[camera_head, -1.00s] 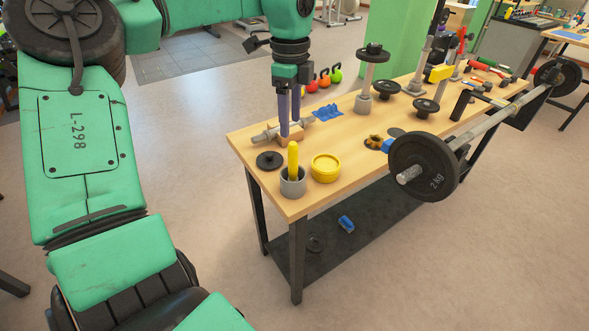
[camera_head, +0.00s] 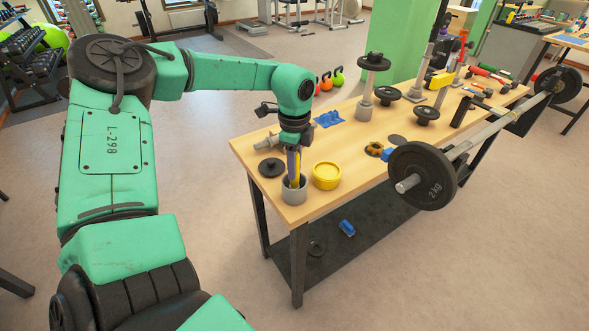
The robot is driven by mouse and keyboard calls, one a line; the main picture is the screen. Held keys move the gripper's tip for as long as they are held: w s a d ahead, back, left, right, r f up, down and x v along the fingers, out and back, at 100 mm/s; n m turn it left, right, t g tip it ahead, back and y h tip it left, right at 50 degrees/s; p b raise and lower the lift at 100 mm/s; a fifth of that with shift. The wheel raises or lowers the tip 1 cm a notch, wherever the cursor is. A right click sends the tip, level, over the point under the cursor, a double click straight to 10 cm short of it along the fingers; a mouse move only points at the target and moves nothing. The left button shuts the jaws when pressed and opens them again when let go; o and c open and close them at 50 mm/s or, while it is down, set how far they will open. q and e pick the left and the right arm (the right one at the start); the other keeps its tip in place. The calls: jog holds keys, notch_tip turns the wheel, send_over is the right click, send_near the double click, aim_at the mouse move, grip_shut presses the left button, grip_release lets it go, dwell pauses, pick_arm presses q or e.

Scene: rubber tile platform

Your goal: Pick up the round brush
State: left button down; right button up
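A yellow upright stick-like handle (camera_head: 294,166) stands in a grey cup (camera_head: 294,194) at the near left corner of the wooden table. It may be the round brush; its lower end is hidden in the cup. My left gripper (camera_head: 293,176) points down over the cup, with its purple fingers right at the yellow handle. The fingers overlap the handle in the picture, so I cannot tell whether they are closed on it. My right gripper is not in view.
On the wooden table (camera_head: 350,170), a yellow round container (camera_head: 327,176) stands right of the cup and a black disc (camera_head: 271,167) lies left of it. A metal bar (camera_head: 262,142) lies behind. A barbell (camera_head: 424,175) with black plates rests along the right side.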

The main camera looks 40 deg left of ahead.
pick_arm(q)
notch_tip(320, 180, up, 10)
jog(key=shift+r+b, duration=0.1)
jog(key=shift+b, duration=0.6)
dwell(1.1)
dwell(0.3)
